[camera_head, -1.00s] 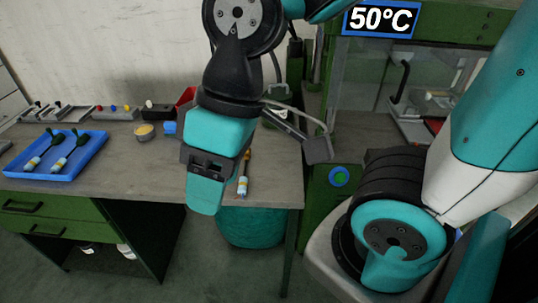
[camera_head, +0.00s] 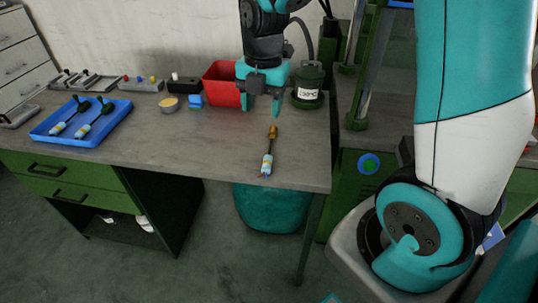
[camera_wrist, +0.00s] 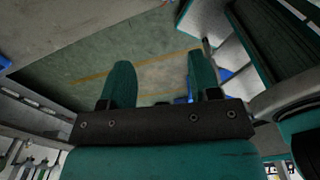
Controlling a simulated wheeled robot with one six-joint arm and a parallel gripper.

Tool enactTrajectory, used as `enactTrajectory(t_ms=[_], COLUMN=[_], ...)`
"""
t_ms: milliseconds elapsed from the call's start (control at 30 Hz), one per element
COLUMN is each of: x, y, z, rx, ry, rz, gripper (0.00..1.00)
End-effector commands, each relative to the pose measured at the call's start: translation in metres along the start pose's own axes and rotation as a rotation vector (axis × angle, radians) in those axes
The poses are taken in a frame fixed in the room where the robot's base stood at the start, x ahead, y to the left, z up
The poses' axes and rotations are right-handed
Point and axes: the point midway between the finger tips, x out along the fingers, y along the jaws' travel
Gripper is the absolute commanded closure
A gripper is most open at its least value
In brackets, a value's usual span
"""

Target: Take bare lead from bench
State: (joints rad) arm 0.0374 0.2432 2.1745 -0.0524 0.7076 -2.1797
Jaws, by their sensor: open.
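The bare lead (camera_head: 269,150) lies on the bench (camera_head: 215,153) near its right front part. It has a brown upper end and a pale blue and yellow lower end. My gripper (camera_head: 262,108) is above the bench, behind the lead in the head view, with its teal fingers pointing down, apart and empty. In the wrist view the two fingers of my gripper (camera_wrist: 160,82) are spread, with floor and bench parts beyond them and nothing between them. The lead cannot be made out in the wrist view.
A blue tray (camera_head: 45,139) with two dark-headed leads (camera_head: 95,120) is at the bench's left. The bench is clear around the lead.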

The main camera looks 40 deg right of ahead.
Motion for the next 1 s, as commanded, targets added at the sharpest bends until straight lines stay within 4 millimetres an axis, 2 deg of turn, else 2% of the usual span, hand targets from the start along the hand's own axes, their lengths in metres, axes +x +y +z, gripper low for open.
enactTrajectory(t_ms=[100, 233, 367, 733, 833, 1000], x=[0.013, 0.019, 0.035, 0.117, 0.131, 0.141], y=[-0.002, -0.003, -0.004, -0.007, -0.007, -0.007], z=[0.018, 0.027, 0.029, 0.030, 0.030, 0.031], rx=[-0.119, -0.192, -0.211, -0.209, -0.209, -0.209], ry=[-0.012, -0.017, -0.015, -0.014, -0.016, -0.018], rz=[-0.024, -0.038, -0.043, -0.043, -0.042, -0.039], gripper=[0.43, 0.43, 0.43, 0.43, 0.43, 0.43])
